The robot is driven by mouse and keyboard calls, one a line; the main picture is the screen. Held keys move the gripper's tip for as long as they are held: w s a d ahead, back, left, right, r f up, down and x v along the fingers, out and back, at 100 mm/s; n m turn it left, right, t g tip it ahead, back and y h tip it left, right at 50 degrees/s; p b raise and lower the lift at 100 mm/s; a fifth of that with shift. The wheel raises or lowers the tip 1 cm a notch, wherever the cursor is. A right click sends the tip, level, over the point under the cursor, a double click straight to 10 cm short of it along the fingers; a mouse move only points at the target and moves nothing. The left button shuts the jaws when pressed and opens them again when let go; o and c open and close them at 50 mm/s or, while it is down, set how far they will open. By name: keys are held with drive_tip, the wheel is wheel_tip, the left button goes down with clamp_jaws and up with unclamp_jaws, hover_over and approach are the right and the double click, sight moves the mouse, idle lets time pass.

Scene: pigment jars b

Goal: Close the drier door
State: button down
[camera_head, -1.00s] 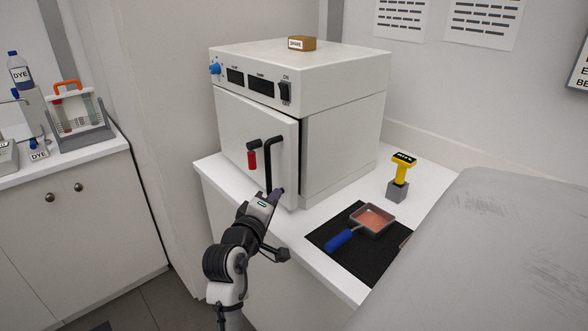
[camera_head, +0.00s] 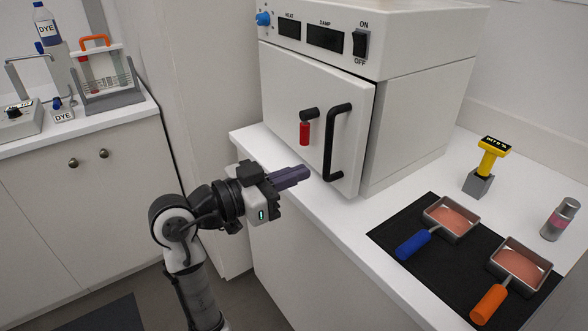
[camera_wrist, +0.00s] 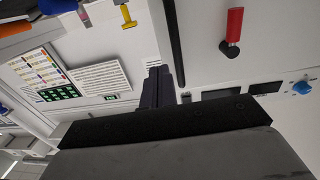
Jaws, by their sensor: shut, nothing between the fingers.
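The white drier (camera_head: 420,115) stands on the counter. Its door (camera_head: 290,90) faces front and looks shut or almost shut; I cannot tell whether a thin gap stays at its right edge. A black bar handle (camera_head: 335,145) is on the door's right side, with a red-gripped latch lever (camera_head: 304,132) hanging down left of it. My gripper (camera_head: 306,173) is shut and empty, in front of the door's lower part, left of the bar handle's lower end. Touch is not clear. The wrist view shows the closed fingers (camera_wrist: 158,88) and the red lever grip (camera_wrist: 234,24).
On the counter right of the drier, a black mat (camera_head: 400,232) holds a blue-handled pan (camera_head: 449,220) and an orange-handled pan (camera_head: 518,266). A yellow-topped tool (camera_head: 488,160) and a small jar (camera_head: 561,219) stand nearby. A cabinet (camera_head: 85,210) is at left.

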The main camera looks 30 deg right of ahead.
sight(355, 152)
drive_tip(key=d+p, duration=0.3)
drive_tip(key=d, duration=0.6)
drive_tip(key=shift+w+d+r, duration=0.1)
drive_tip(key=shift+d, duration=0.7)
drive_tip(key=d, duration=0.3)
drive_tip(key=shift+d+b, duration=0.25)
drive_tip(key=shift+b, duration=0.1)
drive_tip(key=shift+a, duration=0.15)
drive_tip(key=shift+r, duration=0.1)
